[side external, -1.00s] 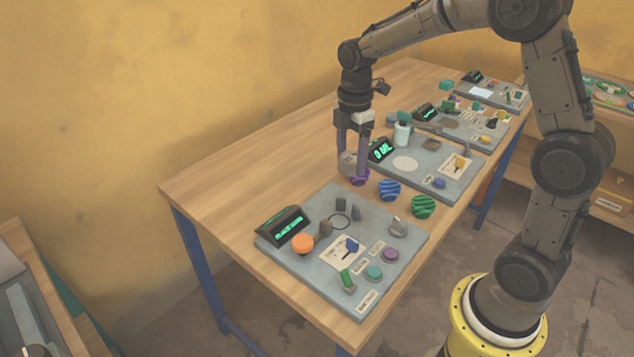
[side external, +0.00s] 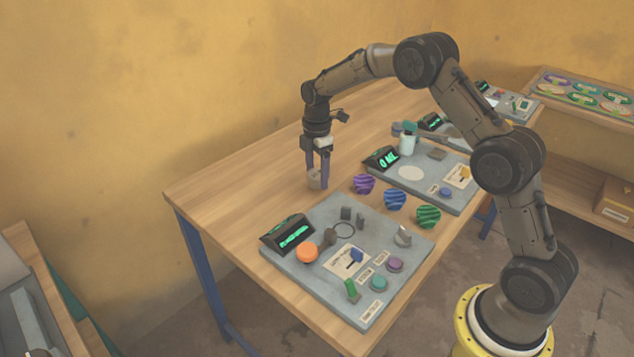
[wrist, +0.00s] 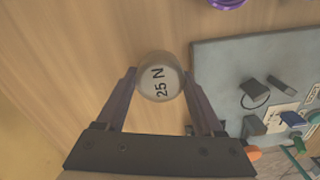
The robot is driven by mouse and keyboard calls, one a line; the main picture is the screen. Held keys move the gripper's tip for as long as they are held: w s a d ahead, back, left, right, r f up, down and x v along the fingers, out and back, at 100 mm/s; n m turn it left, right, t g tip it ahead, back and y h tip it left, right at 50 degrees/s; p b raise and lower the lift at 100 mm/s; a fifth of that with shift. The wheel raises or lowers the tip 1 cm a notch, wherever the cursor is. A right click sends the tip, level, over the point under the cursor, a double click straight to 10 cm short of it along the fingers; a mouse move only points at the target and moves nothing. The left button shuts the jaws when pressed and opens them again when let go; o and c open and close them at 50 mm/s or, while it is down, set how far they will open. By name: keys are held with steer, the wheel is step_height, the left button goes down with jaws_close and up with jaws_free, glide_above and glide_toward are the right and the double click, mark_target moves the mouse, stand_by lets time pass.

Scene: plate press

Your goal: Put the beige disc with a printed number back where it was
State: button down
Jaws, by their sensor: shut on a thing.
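The beige disc (wrist: 159,77) is printed "25 N" and sits between my fingertips in the wrist view. In the side view the disc (side external: 314,181) is at the lower end of my gripper (side external: 318,172), low over the bare wood behind the nearest grey board. My gripper (wrist: 160,84) is shut on the disc. I cannot tell whether the disc touches the table.
The nearest grey board (side external: 315,280) carries a display (side external: 288,233), an orange knob (side external: 307,253) and small levers. Purple (side external: 364,184), blue (side external: 395,200) and green (side external: 428,216) ridged pieces stand in a row between boards. Bare wood lies left of my gripper.

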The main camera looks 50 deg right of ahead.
mark_target(317, 173)
steer(key=shift+f, duration=1.5)
steer(key=shift+f, duration=0.15)
steer(key=shift+c, duration=1.4)
jaws_free()
step_height(317, 173, up, 12)
steer(key=shift+r, duration=0.2)
